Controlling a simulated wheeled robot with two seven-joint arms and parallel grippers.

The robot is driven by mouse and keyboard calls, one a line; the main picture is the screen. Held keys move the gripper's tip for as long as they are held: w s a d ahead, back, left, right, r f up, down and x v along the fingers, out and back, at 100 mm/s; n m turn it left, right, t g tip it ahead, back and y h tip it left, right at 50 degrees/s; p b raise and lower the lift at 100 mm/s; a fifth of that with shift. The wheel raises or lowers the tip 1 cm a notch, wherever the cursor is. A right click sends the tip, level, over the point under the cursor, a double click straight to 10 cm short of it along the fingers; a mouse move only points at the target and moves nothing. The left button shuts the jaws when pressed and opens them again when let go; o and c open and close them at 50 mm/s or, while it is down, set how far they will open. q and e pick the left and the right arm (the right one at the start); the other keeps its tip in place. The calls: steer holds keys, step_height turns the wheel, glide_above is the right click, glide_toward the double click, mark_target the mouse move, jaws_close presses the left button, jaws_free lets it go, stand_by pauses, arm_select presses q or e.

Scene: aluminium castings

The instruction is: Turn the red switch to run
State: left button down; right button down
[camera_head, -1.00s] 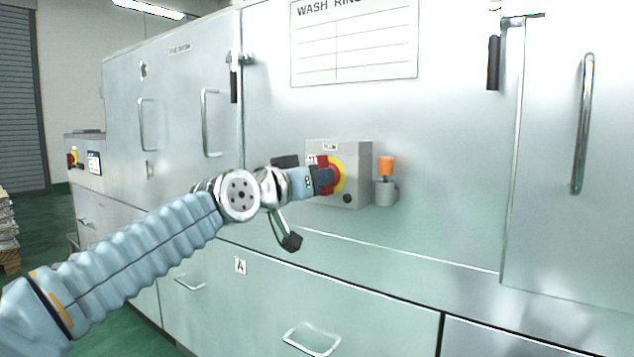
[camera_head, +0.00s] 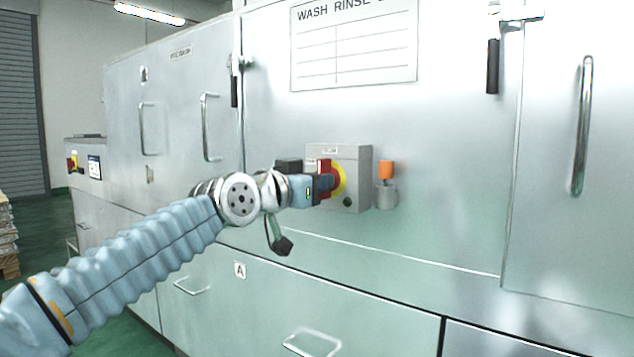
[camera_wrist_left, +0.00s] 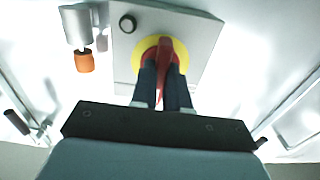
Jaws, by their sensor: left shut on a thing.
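The red switch (camera_head: 325,166) sits on a yellow round plate (camera_head: 341,181) on the front of a grey box (camera_head: 355,165). My left gripper (camera_head: 326,183) reaches it from the left and is shut on the switch handle. In the left wrist view the red handle (camera_wrist_left: 166,52) stands between the two dark fingers (camera_wrist_left: 160,88), with the yellow plate behind. The fingers hide part of the handle, and any position marks around it are too small or hidden to read. My right gripper is not in view.
An orange-topped piece (camera_head: 386,169) in a grey cup (camera_head: 385,196) is mounted just right of the box. A dark round button (camera_head: 348,201) is low on the box. Metal door handles (camera_head: 582,125) and a drawer handle (camera_head: 312,343) stick out from the cabinet.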

arm_select(q)
steer(key=c, duration=1.1)
jaws_free()
steer(key=shift+w, duration=0.1)
steer(key=b+v, duration=0.5)
steer(key=v, duration=0.8)
steer(key=shift+s+a, duration=0.25)
steer(key=shift+s, duration=0.1)
